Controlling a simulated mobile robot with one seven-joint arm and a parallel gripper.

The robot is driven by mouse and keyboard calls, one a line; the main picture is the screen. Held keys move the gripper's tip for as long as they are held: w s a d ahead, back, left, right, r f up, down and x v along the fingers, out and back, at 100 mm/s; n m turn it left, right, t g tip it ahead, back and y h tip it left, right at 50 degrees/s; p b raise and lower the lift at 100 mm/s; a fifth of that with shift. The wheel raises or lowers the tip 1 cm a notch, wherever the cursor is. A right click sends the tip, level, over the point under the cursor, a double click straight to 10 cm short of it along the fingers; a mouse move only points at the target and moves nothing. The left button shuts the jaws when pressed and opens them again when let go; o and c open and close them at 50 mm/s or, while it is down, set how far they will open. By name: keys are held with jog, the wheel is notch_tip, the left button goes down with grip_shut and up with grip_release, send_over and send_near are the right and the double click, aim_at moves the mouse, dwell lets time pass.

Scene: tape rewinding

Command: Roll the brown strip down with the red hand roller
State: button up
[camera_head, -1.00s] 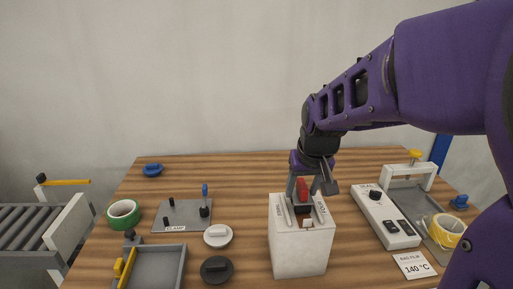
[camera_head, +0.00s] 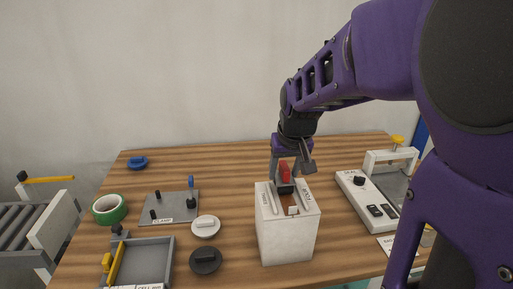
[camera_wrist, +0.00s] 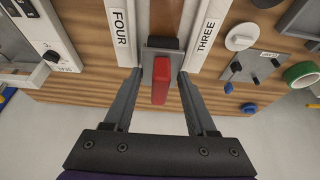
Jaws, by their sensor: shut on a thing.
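My gripper (camera_head: 286,168) is shut on the red handle (camera_wrist: 160,82) of the hand roller and points down over the white box (camera_head: 287,240). The red handle also shows in the head view (camera_head: 285,172). The roller's dark body (camera_wrist: 162,46) sits at the box top, between two pale rails marked FOUR and THREE. The brown strip (camera_wrist: 166,17) runs between these rails and shows in front of the roller in the head view (camera_head: 291,202). Whether the roller presses on the strip cannot be told.
A clamp plate (camera_head: 168,207), white disc (camera_head: 206,227), black disc (camera_head: 205,261) and green tape roll (camera_head: 109,209) lie left of the box. A grey tray (camera_head: 148,261) is at front left. A white sealing device (camera_head: 367,202) stands right. Bare wood lies behind the box.

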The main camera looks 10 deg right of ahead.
aim_at(287, 182)
jog(key=shift+s, duration=0.1)
jog(key=shift+s+f+b, duration=0.15)
jog(key=shift+s+b, duration=0.2)
jog(key=shift+s, duration=1.2)
jog(key=shift+w+p, duration=0.4)
jog(key=shift+w, duration=1.3)
jog(key=shift+s, duration=0.15)
jog(key=shift+s+b, duration=0.3)
jog(key=shift+s, duration=1.25)
